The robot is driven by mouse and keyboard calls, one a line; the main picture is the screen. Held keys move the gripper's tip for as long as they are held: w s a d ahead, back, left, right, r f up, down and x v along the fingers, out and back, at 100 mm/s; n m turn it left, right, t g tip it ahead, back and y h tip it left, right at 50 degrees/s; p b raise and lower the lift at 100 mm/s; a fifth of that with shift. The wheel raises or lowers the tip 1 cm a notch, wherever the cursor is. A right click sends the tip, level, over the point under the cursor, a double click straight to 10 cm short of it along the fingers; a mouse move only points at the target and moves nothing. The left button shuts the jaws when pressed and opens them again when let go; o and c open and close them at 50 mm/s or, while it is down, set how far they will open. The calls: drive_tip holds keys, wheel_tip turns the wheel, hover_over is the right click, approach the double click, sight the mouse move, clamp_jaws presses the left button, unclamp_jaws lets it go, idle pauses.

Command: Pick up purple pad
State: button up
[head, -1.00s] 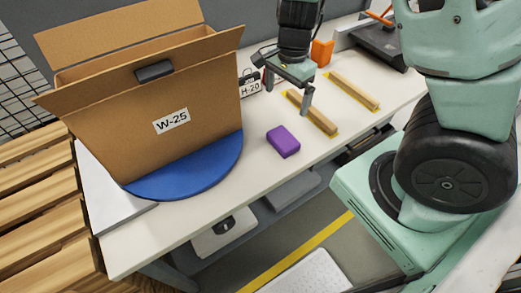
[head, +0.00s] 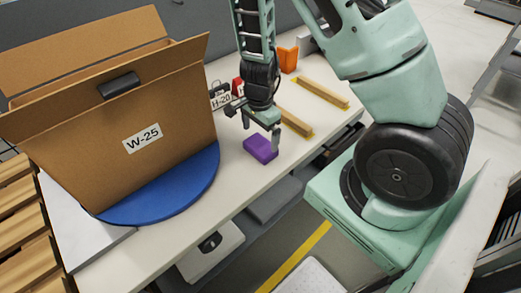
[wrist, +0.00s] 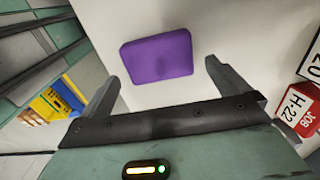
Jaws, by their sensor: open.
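The purple pad (head: 260,149) lies flat on the white table, right of the blue round turntable. My gripper (head: 260,132) is open and empty, just above the pad, with one finger at each side of it in the head view. In the wrist view the pad (wrist: 157,57) lies beyond the fingertips, between the lines of the two open fingers (wrist: 162,72). The gripper covers part of the pad's far side in the head view.
A cardboard box (head: 130,130) marked W-25 stands on the blue turntable (head: 185,195) at the left. Wooden strips (head: 322,94) lie on yellow marks to the right.

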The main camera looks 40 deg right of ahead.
sight(260, 144)
wheel_tip(260, 144, down, 5)
drive_tip(key=shift+s+f+b, duration=0.1)
drive_tip(key=shift+b, duration=0.8)
drive_tip(key=c, duration=0.8)
drive_tip(key=shift+o, duration=0.2)
wheel_tip(260, 144, up, 10)
drive_tip(key=p, duration=0.4)
